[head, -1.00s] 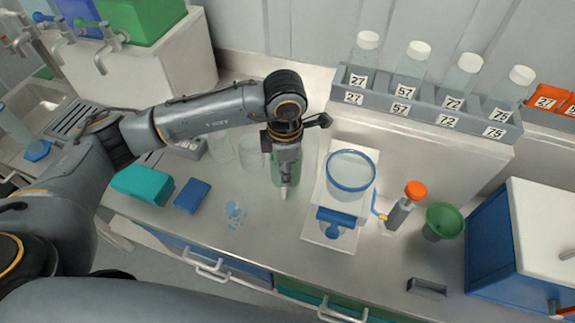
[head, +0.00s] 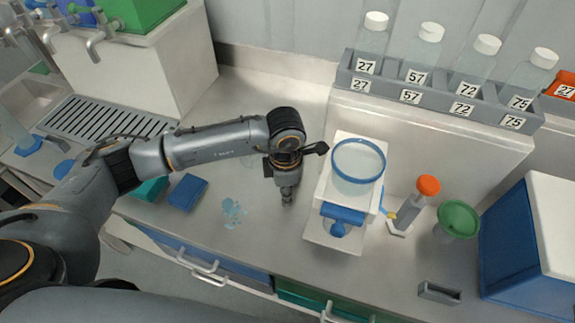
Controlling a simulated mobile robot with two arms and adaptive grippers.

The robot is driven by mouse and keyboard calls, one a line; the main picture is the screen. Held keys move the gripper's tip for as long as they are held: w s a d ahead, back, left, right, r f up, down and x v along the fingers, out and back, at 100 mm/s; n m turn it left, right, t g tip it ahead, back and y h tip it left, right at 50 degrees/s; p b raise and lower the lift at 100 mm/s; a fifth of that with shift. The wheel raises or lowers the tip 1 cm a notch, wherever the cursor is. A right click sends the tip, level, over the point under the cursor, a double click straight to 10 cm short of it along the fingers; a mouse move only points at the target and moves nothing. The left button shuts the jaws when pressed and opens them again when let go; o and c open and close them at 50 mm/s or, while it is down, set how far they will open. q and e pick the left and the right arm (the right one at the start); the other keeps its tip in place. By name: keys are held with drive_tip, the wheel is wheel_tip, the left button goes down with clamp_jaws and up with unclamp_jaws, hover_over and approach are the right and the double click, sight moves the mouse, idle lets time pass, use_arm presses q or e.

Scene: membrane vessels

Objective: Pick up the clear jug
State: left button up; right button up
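My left gripper (head: 287,198) points down over the counter, just left of the white stand. Its fingers are seen nearly end-on, so I cannot tell whether they are open or shut. I cannot clearly make out a clear jug. A faint transparent outline (head: 249,161) shows on the counter below my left forearm, which hides most of that spot. A clear round vessel with a blue rim (head: 358,168) sits on the white stand (head: 323,234), right of the gripper and apart from it. My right gripper is not in view.
A blue box (head: 187,193) and a light-blue spill (head: 233,211) lie left of the gripper. A grey rack (head: 437,104) of numbered bottles stands behind. An orange-capped tool (head: 413,207), green funnel (head: 458,220) and blue-and-white box (head: 537,250) stand right.

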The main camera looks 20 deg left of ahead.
use_arm(q)
drive_tip(key=shift+s+r, duration=0.1)
clamp_jaws()
drive_tip(key=shift+r, duration=0.15)
drive_tip(key=shift+r, duration=0.6)
drive_tip(key=s+r+b, duration=0.4)
drive_tip(key=s+r, duration=0.7)
drive_tip(key=s, duration=0.3)
drive_tip(key=shift+a+r+b, duration=0.3)
drive_tip(key=shift+a+b, duration=0.05)
drive_tip(key=shift+w, duration=0.1)
